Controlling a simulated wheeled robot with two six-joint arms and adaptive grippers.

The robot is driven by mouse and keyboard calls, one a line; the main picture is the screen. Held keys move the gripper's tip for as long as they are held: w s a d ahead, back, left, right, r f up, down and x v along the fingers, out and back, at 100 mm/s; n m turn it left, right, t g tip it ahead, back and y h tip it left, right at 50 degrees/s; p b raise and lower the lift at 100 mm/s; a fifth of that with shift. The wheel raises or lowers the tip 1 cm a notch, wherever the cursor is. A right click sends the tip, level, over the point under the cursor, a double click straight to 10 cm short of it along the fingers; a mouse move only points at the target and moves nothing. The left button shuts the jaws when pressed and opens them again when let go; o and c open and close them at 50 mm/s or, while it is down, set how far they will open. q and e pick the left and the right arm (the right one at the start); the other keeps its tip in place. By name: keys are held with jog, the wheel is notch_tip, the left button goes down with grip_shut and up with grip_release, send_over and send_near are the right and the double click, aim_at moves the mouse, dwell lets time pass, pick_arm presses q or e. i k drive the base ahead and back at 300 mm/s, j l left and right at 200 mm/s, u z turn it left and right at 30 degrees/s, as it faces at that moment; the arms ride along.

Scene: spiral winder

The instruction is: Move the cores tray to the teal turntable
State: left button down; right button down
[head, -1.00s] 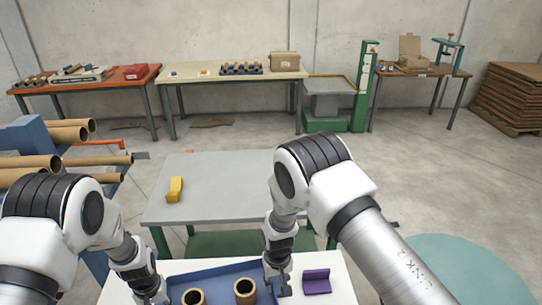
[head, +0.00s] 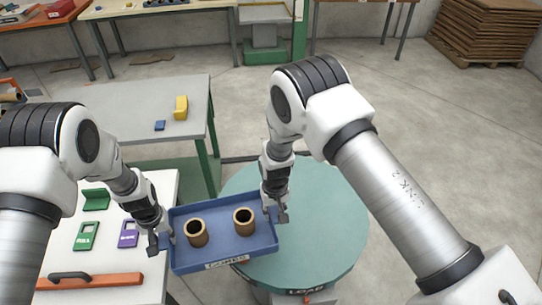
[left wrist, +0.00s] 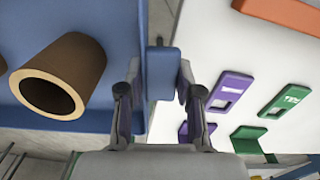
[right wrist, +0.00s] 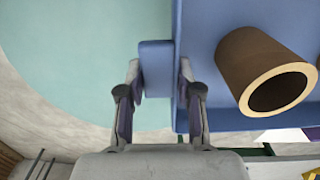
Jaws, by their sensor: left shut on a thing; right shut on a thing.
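The blue cores tray (head: 222,254) carries two brown tube cores, a left one (head: 196,233) and a right one (head: 244,222), both upright. My left gripper (head: 158,240) is shut on the tray's left end, and the left wrist view shows its fingers on a blue tab (left wrist: 163,75). My right gripper (head: 275,212) is shut on the right end, on a blue tab (right wrist: 156,70) in the right wrist view. The tray's right part overlaps the round teal turntable (head: 325,240) in the head view; its left part lies over the gap beside the white table. Its height above the turntable is unclear.
A white table (head: 60,225) at left holds green and purple plates and an orange bar with a dark handle (head: 95,280). A grey table (head: 140,100) with a yellow block (head: 181,107) stands behind. Floor is open at the back right.

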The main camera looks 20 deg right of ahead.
aim_at(290, 203)
jog(key=l+u, duration=0.15)
jog(key=l, duration=0.35)
jog(key=l+u, duration=0.15)
jog(key=l, duration=0.4)
jog(key=l+u, duration=0.2)
jog(key=l, duration=0.3)
jog(key=k+l+u, duration=0.15)
jog(key=l, duration=0.35)
jog(key=k+l+u, duration=0.15)
jog(key=l, duration=0.35)
jog(key=i+l+u, duration=0.3)
jog(key=l, duration=0.25)
jog(key=i+l+u, duration=0.1)
jog(key=l, duration=0.2)
